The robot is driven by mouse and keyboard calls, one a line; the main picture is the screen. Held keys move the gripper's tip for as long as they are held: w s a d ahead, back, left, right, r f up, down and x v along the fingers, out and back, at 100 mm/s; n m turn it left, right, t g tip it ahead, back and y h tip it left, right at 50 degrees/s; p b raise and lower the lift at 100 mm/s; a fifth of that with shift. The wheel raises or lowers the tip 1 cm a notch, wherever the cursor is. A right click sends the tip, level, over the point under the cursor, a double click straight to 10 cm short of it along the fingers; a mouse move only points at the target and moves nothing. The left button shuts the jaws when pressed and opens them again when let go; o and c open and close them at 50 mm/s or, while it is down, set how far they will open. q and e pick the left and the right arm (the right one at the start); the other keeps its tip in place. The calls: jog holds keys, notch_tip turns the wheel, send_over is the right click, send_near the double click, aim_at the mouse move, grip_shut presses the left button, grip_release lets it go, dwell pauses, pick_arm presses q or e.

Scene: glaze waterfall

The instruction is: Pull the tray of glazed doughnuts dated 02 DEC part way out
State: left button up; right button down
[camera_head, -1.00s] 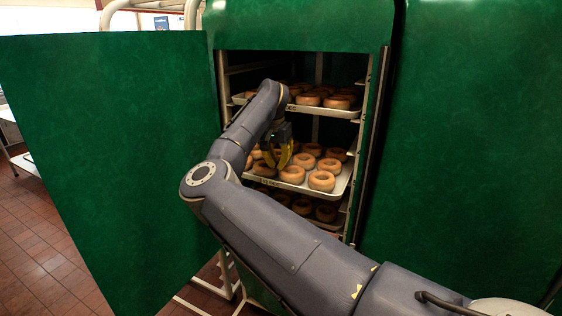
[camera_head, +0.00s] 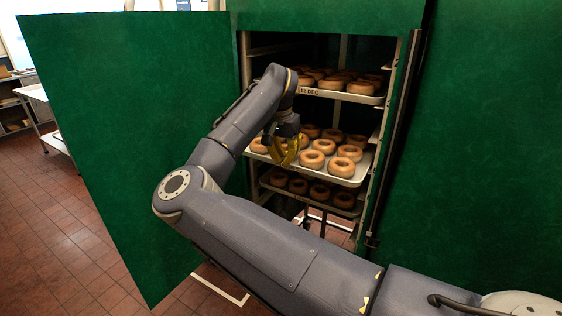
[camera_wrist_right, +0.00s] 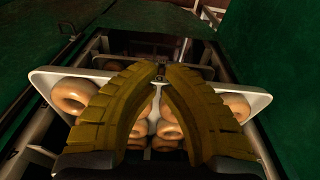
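Three trays of doughnuts sit one above another in the open green cabinet. The top tray (camera_head: 337,92) has a label that seems to read 12 DEC. The middle tray (camera_head: 341,180) holds several ring doughnuts (camera_head: 312,159); its date cannot be read. The lower tray (camera_head: 341,207) is dimmer. My right gripper (camera_head: 287,161) points down at the front rim of the middle tray. In the right wrist view its yellow fingertips (camera_wrist_right: 160,68) come together by that tray's rim (camera_wrist_right: 235,88). Whether they pinch the rim is unclear. My left gripper is out of view.
The green cabinet door (camera_head: 130,130) stands open on the left. A green panel (camera_head: 480,150) closes off the right side. The tiled floor (camera_head: 60,230) is clear at the lower left, with a white table (camera_head: 38,94) beyond.

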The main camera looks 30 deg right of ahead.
jog(key=shift+s+a, duration=0.4)
jog(key=shift+a, duration=0.35)
jog(key=shift+a, duration=0.15)
